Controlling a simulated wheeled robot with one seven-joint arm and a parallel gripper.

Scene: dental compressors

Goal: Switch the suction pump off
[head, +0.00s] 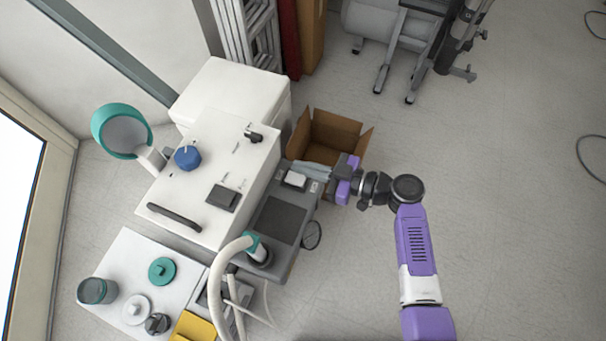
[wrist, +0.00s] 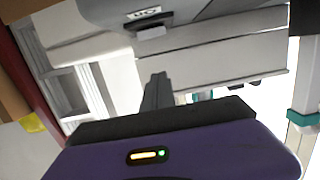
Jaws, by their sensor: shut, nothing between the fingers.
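The suction pump (head: 280,222) is a dark grey unit with a pale hose plugged into its front end, beside the white cabinet in the head view. A white switch piece (head: 294,180) sits near its back end, with a small label beside it. In the wrist view a grey housing (wrist: 205,12) at the top carries a white label (wrist: 143,12), apparently reading ON upside down, with a grey tab (wrist: 150,33) beside it. My gripper (wrist: 157,82) is shut and empty, apart from that tab in the picture. In the head view my gripper (head: 334,172) is at the pump's right back end; contact cannot be told.
A white cabinet (head: 222,170) with a blue knob (head: 187,157) stands left of the pump. An open cardboard box (head: 328,135) is just behind my gripper. A pale hose (head: 222,285) and a white table (head: 125,270) with jars are at the front.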

